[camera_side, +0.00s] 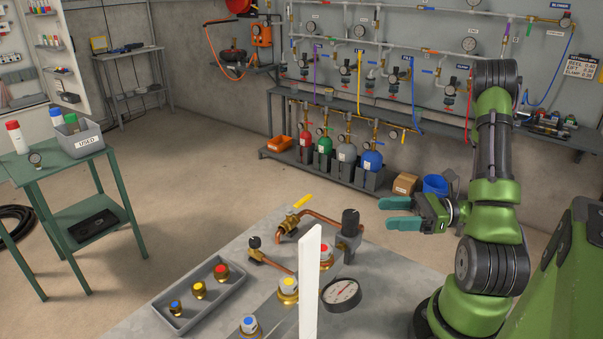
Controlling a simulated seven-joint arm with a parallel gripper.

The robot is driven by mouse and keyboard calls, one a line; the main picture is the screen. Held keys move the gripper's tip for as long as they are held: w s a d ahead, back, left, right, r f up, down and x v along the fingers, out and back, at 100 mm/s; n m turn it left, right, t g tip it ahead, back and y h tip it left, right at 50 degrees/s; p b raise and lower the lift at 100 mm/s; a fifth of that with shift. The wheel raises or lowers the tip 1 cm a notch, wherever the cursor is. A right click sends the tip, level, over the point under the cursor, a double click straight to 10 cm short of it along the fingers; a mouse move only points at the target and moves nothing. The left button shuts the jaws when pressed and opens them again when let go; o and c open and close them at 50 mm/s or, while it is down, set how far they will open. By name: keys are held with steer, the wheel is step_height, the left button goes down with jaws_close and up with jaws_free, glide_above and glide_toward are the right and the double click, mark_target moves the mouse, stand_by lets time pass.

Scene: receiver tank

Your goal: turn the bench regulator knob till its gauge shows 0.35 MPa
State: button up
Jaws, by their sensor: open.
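The bench regulator (349,240) stands upright on the grey bench, with a black knob (350,217) on top. A round gauge (341,293) with a white face and a dark rim sits nearer the camera; its reading is too small to tell. My gripper (385,213) is open and empty, with its teal fingers pointing left. It appears to the right of the knob in the picture, apart from it. How far apart they are in depth I cannot tell.
A white upright post (310,280) stands left of the gauge and hides part of the bench. Copper pipe (320,217) with a yellow-handled valve (302,201) lies behind it. A grey tray (203,294) holds three brass fittings. Red-topped (326,252) and yellow-topped (288,286) fittings stand near the post.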

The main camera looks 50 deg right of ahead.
steer(key=v, duration=0.7)
steer(key=shift+s, duration=0.1)
steer(key=n+g+y, duration=0.5)
glide_toward(351, 213)
steer(key=shift+m, duration=0.3)
steer(key=x, duration=1)
steer(key=shift+f, duration=0.3)
steer(key=shift+c, duration=0.3)
steer(key=c, duration=0.9)
steer(key=m+t+h, duration=0.4)
steer(key=t+h, duration=0.1)
steer(key=shift+m, duration=0.3)
